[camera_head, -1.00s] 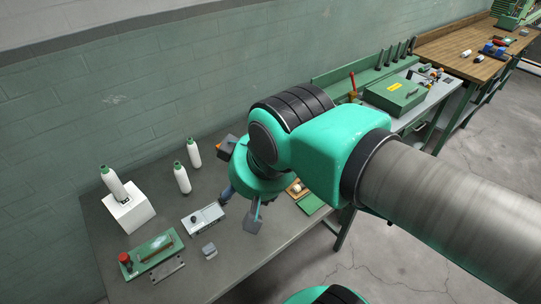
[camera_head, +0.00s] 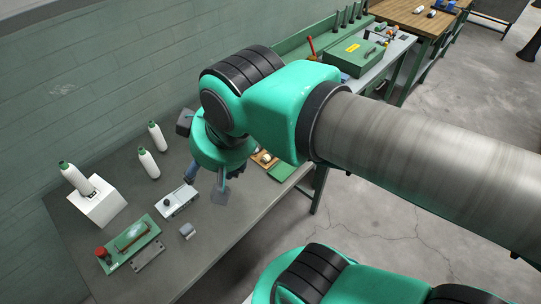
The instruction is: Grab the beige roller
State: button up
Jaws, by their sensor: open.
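My gripper (camera_head: 206,181) hangs over the grey table with its fingers spread apart and nothing visible between them. A small pale piece (camera_head: 266,158) lies on a wooden block on the table, just right of my gripper and partly hidden by my arm. It may be the beige roller, but it is too small to be sure. Two small whitish pieces also lie on the far wooden bench, one of them here (camera_head: 418,10); I cannot tell if either is a roller.
White green-capped bottles (camera_head: 148,163) stand at the left, one on a white block (camera_head: 97,207). A green case (camera_head: 353,57) stands on the farther bench. Floor is open at right.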

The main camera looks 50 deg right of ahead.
jog(key=w+d+f+m+g+h, duration=0.1)
jog(key=w+d+f+m+g, duration=0.1)
jog(key=w+d+f+m, duration=0.4)
jog(key=w+d+f+m+g+h, duration=0.15)
jog(key=w+d+m, duration=0.25)
jog(key=w+d, duration=0.5)
jog(key=w+d+f+m+g+y, duration=0.1)
jog(key=d+f+m+g, duration=0.3)
jog(key=d+f, duration=1.3)
jog(key=d+m, duration=0.2)
jog(key=m, duration=0.2)
jog(key=shift+w+m, duration=0.3)
jog(key=shift+m, duration=0.1)
jog(key=shift+d+y, duration=0.1)
jog(key=shift+y, duration=0.15)
send_over(270, 153)
jog(key=shift+w+f+b, duration=0.1)
jog(key=shift+f+b, duration=0.25)
jog(key=shift+f, duration=3.85)
